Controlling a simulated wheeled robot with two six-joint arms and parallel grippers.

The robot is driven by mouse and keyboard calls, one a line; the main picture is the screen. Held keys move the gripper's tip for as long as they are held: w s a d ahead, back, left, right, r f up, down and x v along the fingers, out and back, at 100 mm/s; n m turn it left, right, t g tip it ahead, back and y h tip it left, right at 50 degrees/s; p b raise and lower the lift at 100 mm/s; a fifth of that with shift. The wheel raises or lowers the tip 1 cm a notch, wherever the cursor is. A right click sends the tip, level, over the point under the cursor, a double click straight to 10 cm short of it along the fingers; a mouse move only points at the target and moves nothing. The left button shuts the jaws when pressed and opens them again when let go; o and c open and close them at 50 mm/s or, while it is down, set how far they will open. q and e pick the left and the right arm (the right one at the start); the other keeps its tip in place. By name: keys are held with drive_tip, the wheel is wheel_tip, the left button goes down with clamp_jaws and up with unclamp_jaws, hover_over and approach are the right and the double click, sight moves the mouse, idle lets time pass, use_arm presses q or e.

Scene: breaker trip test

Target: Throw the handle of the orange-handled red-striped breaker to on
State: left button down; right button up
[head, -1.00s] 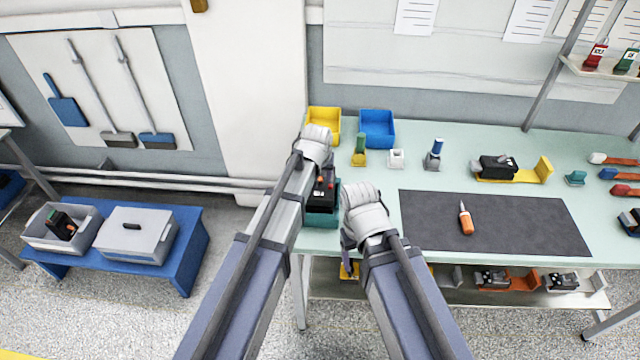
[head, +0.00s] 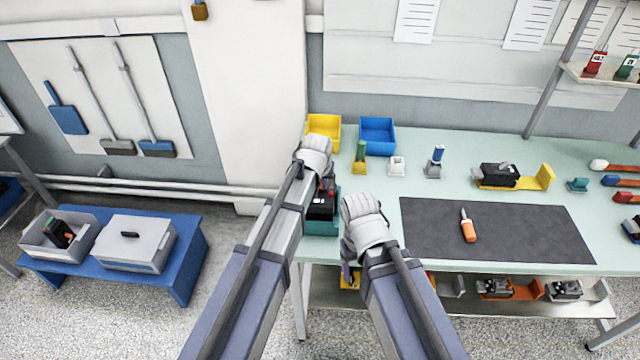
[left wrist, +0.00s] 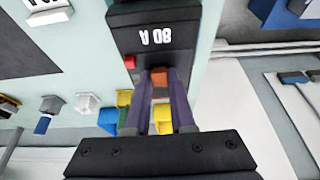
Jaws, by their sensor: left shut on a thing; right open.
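The black breaker (head: 321,208) sits in a teal holder (head: 322,228) at the left end of the bench, partly hidden by my left arm. In the left wrist view its face (left wrist: 158,38) carries an upside-down "80 A" label, with a small red block (left wrist: 129,62) at one side. No red stripe can be made out. The orange handle (left wrist: 160,77) lies between the purple fingers of my left gripper (left wrist: 162,84), which is shut on it. In the head view these fingertips are mostly hidden. My right gripper (head: 347,274) is open and empty by the bench's front edge, partly hidden.
Yellow (head: 323,132) and blue (head: 378,134) bins stand behind the breaker. An orange-handled tool (head: 467,226) lies on the dark mat (head: 550,230). Another black breaker (head: 497,175) lies on a yellow mount. The bench between holder and mat is mostly covered by my right arm.

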use_arm(q)
drive_tip(key=shift+w, duration=0.15)
drive_tip(key=shift+w+r+g+p, duration=0.2)
drive_tip(key=shift+w+g+p, duration=0.3)
drive_tip(key=shift+g+p, duration=0.35)
drive_tip(key=shift+w+g, duration=0.4)
drive_tip(key=shift+g, duration=0.45)
drive_tip(key=shift+w+g, duration=0.4)
drive_tip(key=shift+g, duration=0.6)
drive_tip(key=shift+w+f+g, duration=0.1)
drive_tip(key=shift+w+g, duration=0.05)
drive_tip(key=shift+g, duration=0.55)
drive_tip(key=c, duration=0.8)
unclamp_jaws()
drive_tip(key=shift+o, duration=0.2)
